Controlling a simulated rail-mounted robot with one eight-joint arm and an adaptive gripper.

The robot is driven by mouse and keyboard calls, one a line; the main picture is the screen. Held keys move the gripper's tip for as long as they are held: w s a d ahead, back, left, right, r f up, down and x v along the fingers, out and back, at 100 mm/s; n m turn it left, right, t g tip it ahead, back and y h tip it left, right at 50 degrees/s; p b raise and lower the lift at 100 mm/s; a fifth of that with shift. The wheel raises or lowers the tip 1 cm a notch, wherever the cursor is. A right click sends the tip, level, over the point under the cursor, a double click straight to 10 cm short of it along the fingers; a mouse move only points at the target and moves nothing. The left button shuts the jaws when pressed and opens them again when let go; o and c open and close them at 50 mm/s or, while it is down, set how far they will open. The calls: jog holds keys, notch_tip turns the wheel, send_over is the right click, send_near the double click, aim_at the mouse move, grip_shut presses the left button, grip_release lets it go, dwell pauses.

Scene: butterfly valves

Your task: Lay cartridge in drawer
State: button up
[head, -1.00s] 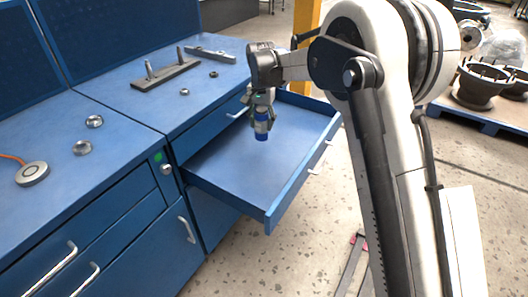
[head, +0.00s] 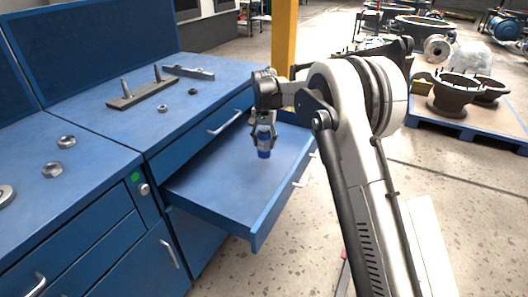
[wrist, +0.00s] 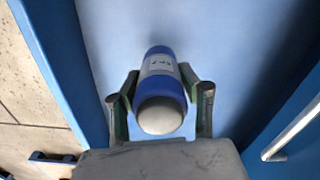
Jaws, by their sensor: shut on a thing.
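The cartridge (head: 264,148) is a blue cylinder with a pale label band. My gripper (head: 264,135) is shut on it and holds it upright, pointing down, over the open drawer (head: 215,190). In the wrist view the cartridge (wrist: 161,95) sits between the two fingers of my gripper (wrist: 162,100), its pale round end toward the camera. The drawer floor (wrist: 220,45) shows behind it and looks empty. The gap between the cartridge's lower end and the drawer floor is hard to judge.
The blue workbench (head: 110,130) stands behind and left of the drawer. It bears a dark bar with two pins (head: 143,93), a flat bar (head: 188,72) and several metal nuts (head: 66,141). A yellow post (head: 285,40) stands behind. A pallet with cast parts (head: 470,120) is at right.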

aim_at(264, 129)
jog(key=shift+f+b, duration=0.55)
jog(key=shift+f, duration=1.4)
jog(key=shift+f, duration=0.1)
jog(key=o, duration=1.3)
notch_tip(264, 129, up, 12)
jog(key=p, duration=0.2)
jog(key=shift+p, duration=0.35)
jog(key=shift+d+r, duration=0.1)
jog(key=shift+r, duration=0.1)
